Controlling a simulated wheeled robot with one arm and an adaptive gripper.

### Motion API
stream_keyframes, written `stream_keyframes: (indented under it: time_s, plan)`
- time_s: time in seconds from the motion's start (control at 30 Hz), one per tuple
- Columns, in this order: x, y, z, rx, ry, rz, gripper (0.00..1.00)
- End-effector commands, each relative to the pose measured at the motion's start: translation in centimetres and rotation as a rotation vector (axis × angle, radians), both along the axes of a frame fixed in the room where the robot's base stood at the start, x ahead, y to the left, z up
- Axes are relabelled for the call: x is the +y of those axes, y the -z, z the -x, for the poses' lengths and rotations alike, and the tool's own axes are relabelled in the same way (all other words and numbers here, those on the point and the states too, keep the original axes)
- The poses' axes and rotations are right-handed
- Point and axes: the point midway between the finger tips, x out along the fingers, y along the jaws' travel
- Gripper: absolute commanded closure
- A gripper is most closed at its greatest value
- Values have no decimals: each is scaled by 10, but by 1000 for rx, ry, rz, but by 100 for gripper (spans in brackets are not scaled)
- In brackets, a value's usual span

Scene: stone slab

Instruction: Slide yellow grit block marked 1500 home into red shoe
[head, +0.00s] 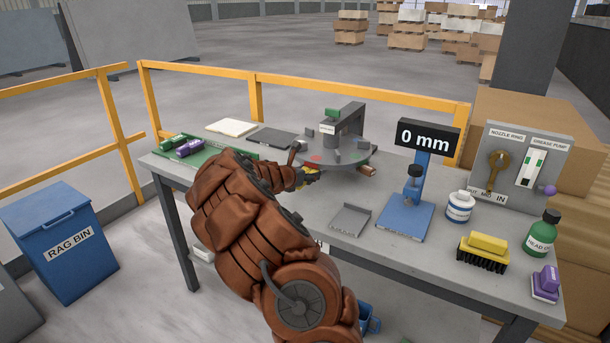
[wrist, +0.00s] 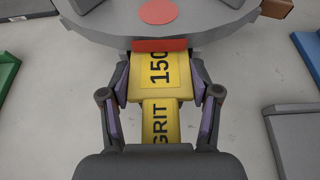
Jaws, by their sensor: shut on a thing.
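My gripper (wrist: 160,90) is shut on the yellow grit block (wrist: 158,75), with one finger on each side of it. The block's face reads GRIT and 150, with the rest of the number cut off at its far end. The red shoe (wrist: 160,44) shows as a red strip on the rim of the grey round plate (wrist: 100,28), right at the block's far end. I cannot tell whether the block's end is inside the shoe or just against it. In the head view, my arm hides most of the gripper, and a bit of the yellow block (head: 304,181) shows by the plate's edge.
A blue gauge stand (head: 405,218) reading 0 mm and a grey tray (head: 350,219) stand to the right of the plate. A yellow brush (head: 484,250) and bottles fill the right end.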

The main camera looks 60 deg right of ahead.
Motion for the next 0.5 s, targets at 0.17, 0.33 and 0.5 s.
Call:
stream_keyframes:
  time_s: [0.17,0.33,0.5]
  plan:
    - [-4,0,1,0,1,0,86]
    - [-5,0,1,-1,1,0,86]
    - [-5,-1,0,-1,1,1,86]
